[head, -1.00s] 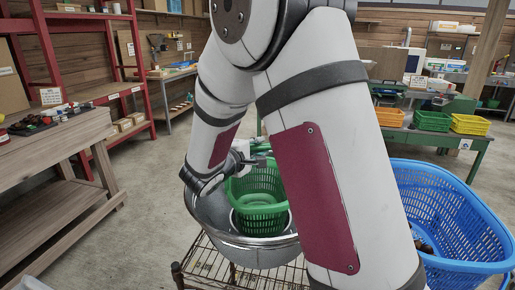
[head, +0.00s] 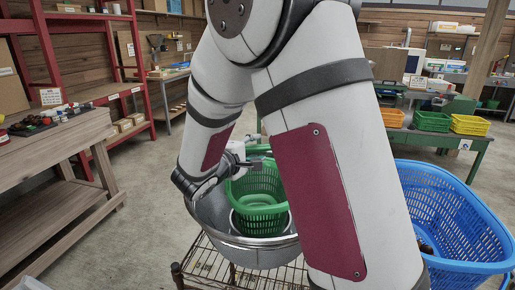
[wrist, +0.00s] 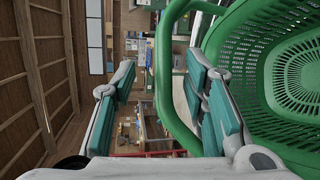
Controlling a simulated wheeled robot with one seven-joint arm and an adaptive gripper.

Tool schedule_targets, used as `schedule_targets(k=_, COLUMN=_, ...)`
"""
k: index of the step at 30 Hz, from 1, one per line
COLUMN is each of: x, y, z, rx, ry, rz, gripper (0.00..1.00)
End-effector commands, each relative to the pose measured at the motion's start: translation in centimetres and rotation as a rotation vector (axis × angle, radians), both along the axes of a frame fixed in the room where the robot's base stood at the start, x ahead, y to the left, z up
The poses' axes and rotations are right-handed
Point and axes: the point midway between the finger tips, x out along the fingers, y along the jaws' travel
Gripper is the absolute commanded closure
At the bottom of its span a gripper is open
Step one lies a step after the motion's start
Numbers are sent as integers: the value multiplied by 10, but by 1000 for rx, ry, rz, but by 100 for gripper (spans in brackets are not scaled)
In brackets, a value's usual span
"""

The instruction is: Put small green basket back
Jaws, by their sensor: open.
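The small green basket (head: 260,200) stands inside a round metal tub (head: 258,250) in the head view. My gripper (head: 247,160) is at the basket's upper left rim. In the wrist view my gripper (wrist: 160,85) is open, with its teal-padded fingers apart. The green basket (wrist: 280,85) fills the right side there, and a loop of its rim or handle passes between the fingers, nearer the right one. I cannot tell whether it touches a pad. My arm hides part of the tub and basket.
The tub sits on a wire rack (head: 215,265). A large blue basket (head: 450,215) stands to the right. Green (head: 432,121) and yellow (head: 470,125) baskets sit on a green table behind. A wooden bench (head: 60,135) is at left, with open floor between it and the rack.

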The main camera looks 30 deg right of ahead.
Motion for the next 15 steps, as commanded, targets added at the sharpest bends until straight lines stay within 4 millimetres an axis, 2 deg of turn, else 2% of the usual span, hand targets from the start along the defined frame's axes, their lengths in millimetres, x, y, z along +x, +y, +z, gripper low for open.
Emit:
schedule_targets(k=3, x=-12, y=24, z=5, rx=0, ry=0, rz=6, gripper=60)
schedule_targets(k=9, x=-33, y=58, z=11, rx=0, ry=-1, rz=4, gripper=60)
schedule_targets(k=15, x=-47, y=79, z=15, rx=-1, ry=-1, rz=1, gripper=60)
